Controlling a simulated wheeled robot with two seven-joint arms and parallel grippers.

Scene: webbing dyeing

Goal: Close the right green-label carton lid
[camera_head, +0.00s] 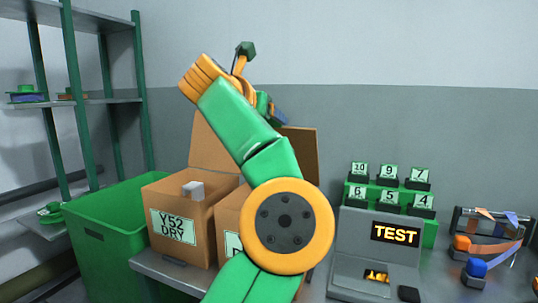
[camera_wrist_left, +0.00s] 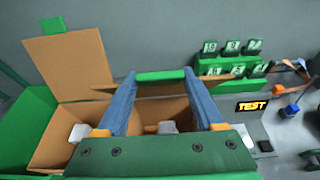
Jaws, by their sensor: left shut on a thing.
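The right carton (camera_head: 228,222) stands beside the left carton and is mostly hidden behind my left arm; its pale green label (camera_head: 232,244) shows only in part. Its brown lid (camera_head: 304,150) stands raised at the back. In the left wrist view the lid (camera_wrist_left: 225,81) is seen nearly edge-on, with a green tab (camera_wrist_left: 161,76) along its edge. My left gripper (camera_wrist_left: 162,82) has its blue fingers at the two ends of this tab and is shut on it. In the head view the gripper (camera_head: 277,114) is mostly hidden by its arm. My right gripper is not in view.
The left carton (camera_head: 167,250), marked Y52 DRY, has its lid (camera_wrist_left: 75,65) open. A green bin (camera_head: 100,247) stands at left, by a shelf rack (camera_head: 105,101). A TEST device (camera_head: 352,262), numbered blocks (camera_head: 388,198) and a strap rack (camera_head: 490,222) are at right.

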